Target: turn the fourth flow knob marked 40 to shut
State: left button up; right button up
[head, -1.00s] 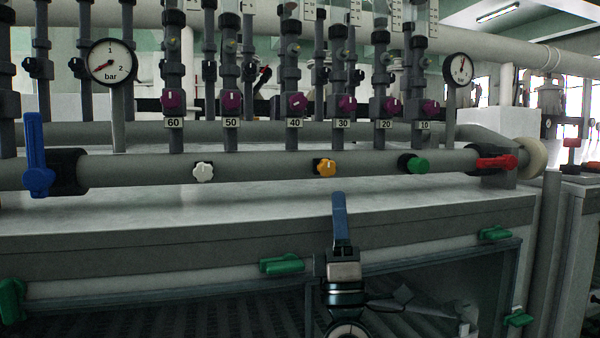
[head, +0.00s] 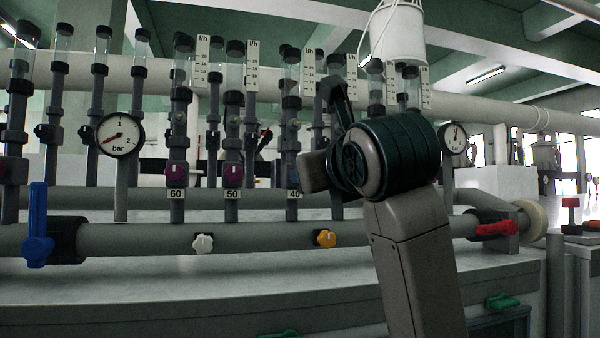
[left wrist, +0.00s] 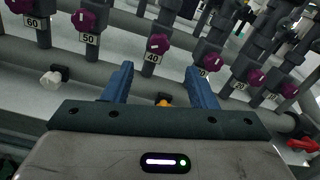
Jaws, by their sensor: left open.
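The purple flow knob marked 40 (left wrist: 158,44) shows in the left wrist view, just beyond and between the blue fingertips of my left gripper (left wrist: 160,70). That gripper is open, with nothing between its fingers. The knob has a white pointer mark, and its label "40" (left wrist: 151,58) is just below. In the head view my left gripper (head: 337,90) is in front of the pipes right of the 40 column. The label 40 (head: 294,194) is visible there, but its knob is not clearly seen near the gripper. My right gripper is not in view.
Purple knobs marked 60 (head: 177,168) and 50 (head: 232,170) are left of it. The knob beside the right finger (left wrist: 207,60) is close. A lower pipe carries white (head: 203,243) and orange (head: 325,238) knobs and a blue lever (head: 38,225).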

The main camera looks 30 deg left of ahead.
pick_arm(q)
jog(key=p+x, duration=0.6)
jog(key=x, duration=0.4)
jog(key=shift+w+a, duration=0.1)
jog(key=shift+a, duration=0.15)
jog(key=c, duration=1)
